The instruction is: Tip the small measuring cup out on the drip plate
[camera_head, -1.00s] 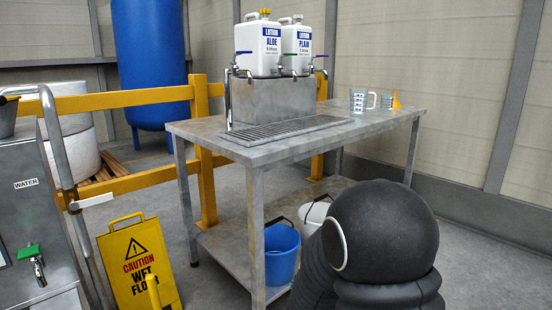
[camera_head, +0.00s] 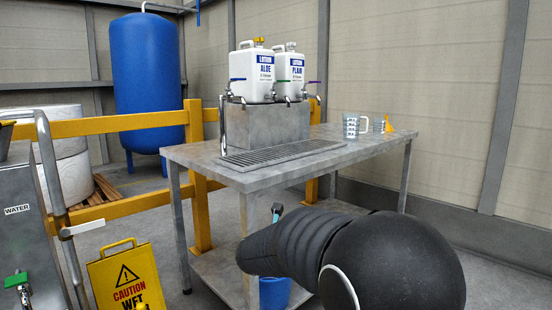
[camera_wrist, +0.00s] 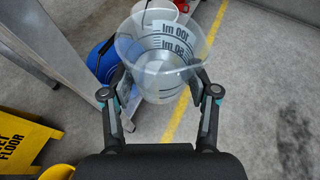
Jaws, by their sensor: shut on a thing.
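My gripper (camera_wrist: 160,98) is shut on a clear measuring cup (camera_wrist: 160,50) with 50 and 100 ml marks. In the wrist view the fingers grip it from both sides, above open floor. I cannot tell whether there is liquid in it. In the head view the cup is hidden behind my arm; only a small tip of my gripper (camera_head: 277,211) shows, in front of the table's front edge. The drip plate (camera_head: 282,152), a grey slotted grate, lies on the table below the lotion taps, beyond my gripper.
Two white lotion containers, ALOE (camera_head: 250,72) and PLAIN (camera_head: 290,72), stand on a metal block (camera_head: 268,125). A measuring jug (camera_head: 351,126) and an orange funnel (camera_head: 388,124) stand at the table's right. A blue bucket (camera_head: 274,293) and yellow wet-floor sign (camera_head: 128,280) are below.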

